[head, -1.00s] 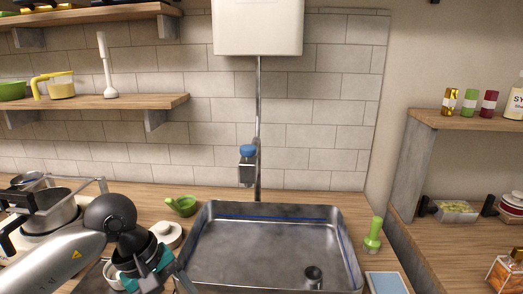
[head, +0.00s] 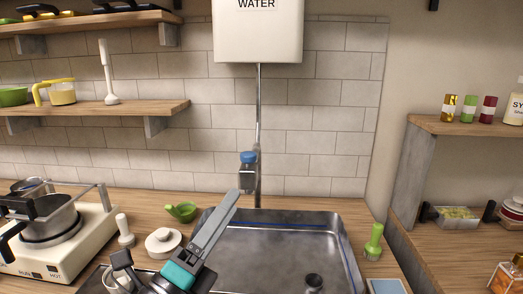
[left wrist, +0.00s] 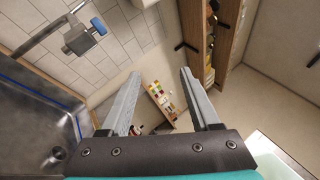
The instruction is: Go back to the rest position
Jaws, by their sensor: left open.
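My left gripper (head: 228,204) reaches up from the bottom of the head view, its grey fingers pointing up and right in front of the left rim of the sink (head: 345,240). In the left wrist view my left gripper (left wrist: 160,75) has two fingers wide apart with nothing between them. My right gripper is not in view.
The blue-topped tap (head: 248,172) stands behind the sink. A stove with a pot (head: 50,222) stands at left, near a white lidded dish (head: 163,243) and a green scoop (head: 182,211). A green-handled brush (head: 374,242) stands right of the sink.

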